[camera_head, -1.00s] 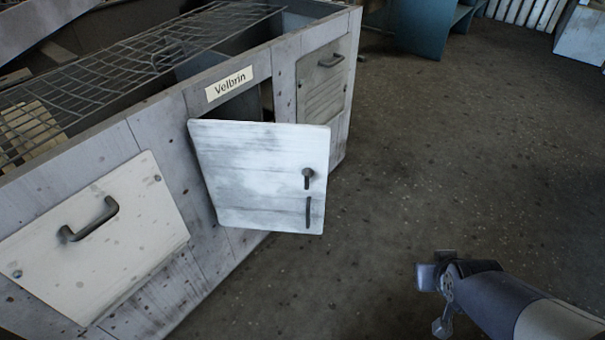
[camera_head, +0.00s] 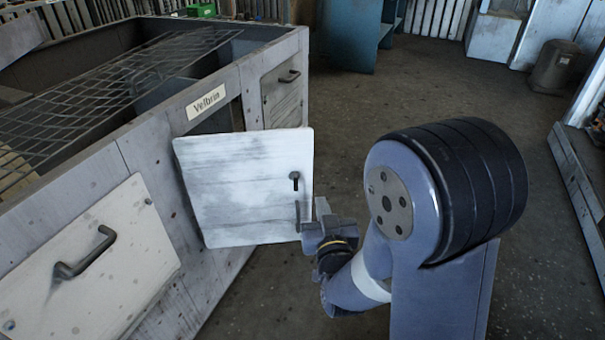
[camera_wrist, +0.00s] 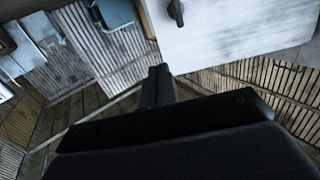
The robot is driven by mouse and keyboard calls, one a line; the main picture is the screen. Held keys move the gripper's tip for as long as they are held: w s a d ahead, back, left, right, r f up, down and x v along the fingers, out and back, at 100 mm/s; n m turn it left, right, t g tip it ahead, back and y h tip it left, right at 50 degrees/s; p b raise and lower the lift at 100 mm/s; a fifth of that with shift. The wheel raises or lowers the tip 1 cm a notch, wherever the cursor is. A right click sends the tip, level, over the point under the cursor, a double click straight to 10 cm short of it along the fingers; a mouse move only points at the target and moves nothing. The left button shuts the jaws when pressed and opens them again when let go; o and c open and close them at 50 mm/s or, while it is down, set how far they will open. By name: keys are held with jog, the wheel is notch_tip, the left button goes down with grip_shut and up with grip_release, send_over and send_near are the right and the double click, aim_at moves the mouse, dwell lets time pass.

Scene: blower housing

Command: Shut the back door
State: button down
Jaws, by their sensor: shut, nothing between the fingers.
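A white, worn wooden door (camera_head: 235,185) stands swung open from a grey wooden housing, below a label reading "Velbrin" (camera_head: 206,101). It has a dark latch knob (camera_head: 294,180) and a dark upright handle (camera_head: 298,215) near its free edge. My gripper (camera_head: 312,222) is shut and empty beside the door's lower free edge, close to the handle; I cannot tell whether it touches. In the wrist view the door (camera_wrist: 235,30) fills the upper right, and my shut gripper (camera_wrist: 158,72) points towards it. The opening behind the door is partly hidden.
The housing (camera_head: 130,135) has a wire mesh (camera_head: 110,85) on top. A closed panel with a handle (camera_head: 85,265) is at near left, another (camera_head: 285,90) beyond the open door. Floor (camera_head: 345,110) is clear at the right; a shelf (camera_head: 590,200) stands at far right.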

aim_at(311, 162)
jog(key=w+a, duration=0.1)
jog(key=w, duration=0.3)
jog(key=w+b, duration=0.1)
jog(key=w, duration=0.4)
jog(key=w+a+b, duration=0.1)
jog(key=w, duration=0.3)
jog(key=shift+w+a, duration=0.15)
jog(key=shift+a, duration=0.2)
jog(key=shift+w, duration=0.15)
